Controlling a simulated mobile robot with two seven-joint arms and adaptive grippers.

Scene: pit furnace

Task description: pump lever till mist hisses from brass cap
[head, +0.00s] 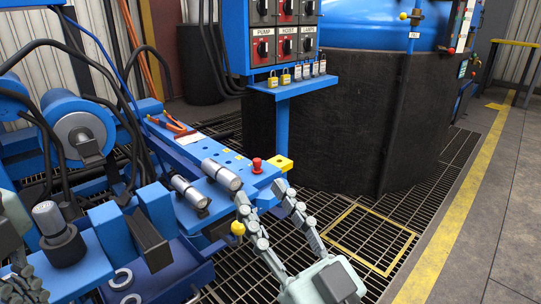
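My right gripper (262,191) comes in from the bottom, its two fingers spread apart with nothing seen between them. A yellow ball knob (237,229) shows beside its left finger; it may be the lever's end, but its rod is not clearly seen. I cannot pick out a brass cap or any mist. Part of my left gripper (22,287) shows at the lower left edge; its opening is unclear.
A blue control panel (285,67) with red switches and hanging padlocks stands behind the bench. A large dark round furnace (340,130) fills the back. Silver cylinders (221,174) and orange-handled tools (172,125) lie on the bench. Grating with a yellow-framed hatch (370,240) is clear at right.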

